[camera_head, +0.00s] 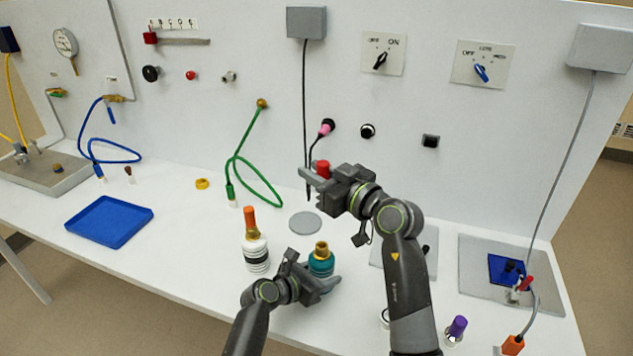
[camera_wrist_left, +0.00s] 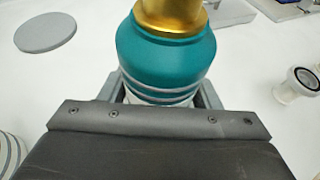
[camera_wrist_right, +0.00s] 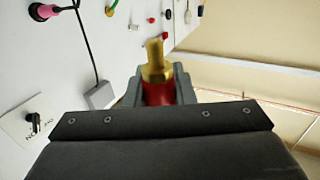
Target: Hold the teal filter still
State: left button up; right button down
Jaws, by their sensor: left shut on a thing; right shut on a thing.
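The teal filter (camera_head: 321,263) with a gold top stands upright at the front of the white bench. My left gripper (camera_head: 318,282) is shut around its lower body. In the left wrist view the teal filter (camera_wrist_left: 165,58) sits between the two fingers (camera_wrist_left: 160,95), which grip near its pale rings; its base is hidden. My right gripper (camera_head: 315,173) is raised above the bench, shut on a red part (camera_head: 322,167). In the right wrist view this red part (camera_wrist_right: 159,93) has a brass tip and sits between the fingers (camera_wrist_right: 158,82).
A white bottle (camera_head: 256,256) with an orange top stands just left of the filter. A grey disc (camera_head: 305,222) lies behind it. A purple-capped part (camera_head: 456,328) is at the front right. A blue tray (camera_head: 109,221) is at the left. The panel wall (camera_head: 230,110) rises behind.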

dwell(0.4)
pick_arm(q)
jog(key=o, duration=1.2)
